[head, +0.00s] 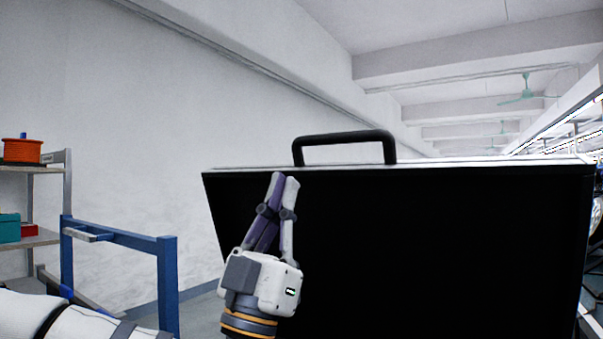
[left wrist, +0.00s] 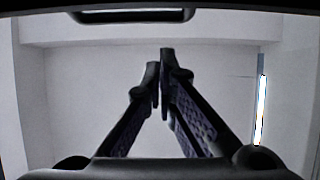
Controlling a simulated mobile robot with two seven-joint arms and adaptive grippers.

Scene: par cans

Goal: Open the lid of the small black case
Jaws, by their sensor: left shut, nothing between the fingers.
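The black case (head: 430,240) fills the middle and right of the head view as a wide, dark face, with a pale strip along its top edge. A black handle (head: 345,136) stands up from that top edge, left of its middle. The face is too dark to show a seam or latch, and I cannot tell how far the lid is open. My left gripper (head: 285,178) points upward in front of the face, below and left of the handle. Its fingers are shut and empty, as the left wrist view (left wrist: 160,62) also shows. My right gripper is out of view.
A blue metal frame (head: 168,285) and a shelf (head: 30,240) with an orange container (head: 22,150) and a teal box (head: 9,228) stand at the left. A plain white wall (head: 150,130) is behind. Space above the handle is clear.

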